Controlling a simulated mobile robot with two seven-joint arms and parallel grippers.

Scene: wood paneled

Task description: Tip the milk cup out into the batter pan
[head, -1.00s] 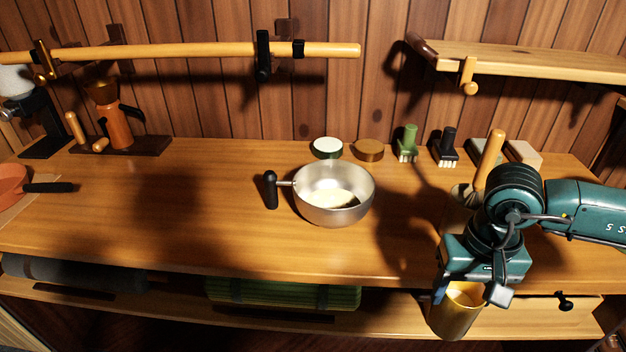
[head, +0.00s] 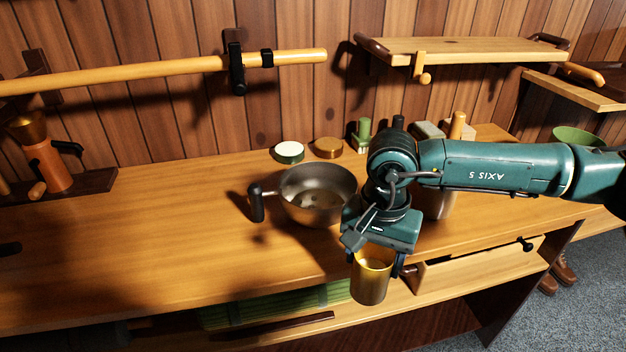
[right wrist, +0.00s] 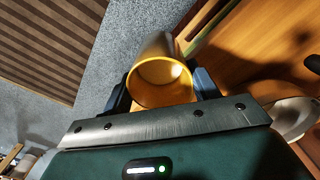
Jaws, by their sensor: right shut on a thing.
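The milk cup (head: 370,283) is a gold metal cup, held upright or nearly so in front of the counter's front edge. My right gripper (head: 376,262) is shut on it, with a finger on each side; the cup also shows between the fingers in the right wrist view (right wrist: 160,85). I cannot make out milk inside it. The batter pan (head: 318,207) is a steel pan with a black handle, standing on the counter behind and left of the cup. Some pale batter shows in its bottom. At the right edge of the right wrist view, part of the pan (right wrist: 292,117) shows. My left gripper is out of view.
A wooden counter (head: 150,240) runs across, with clear room left of the pan. A slightly open drawer (head: 480,268) is below the counter, right of the cup. A rail (head: 150,70) hangs above.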

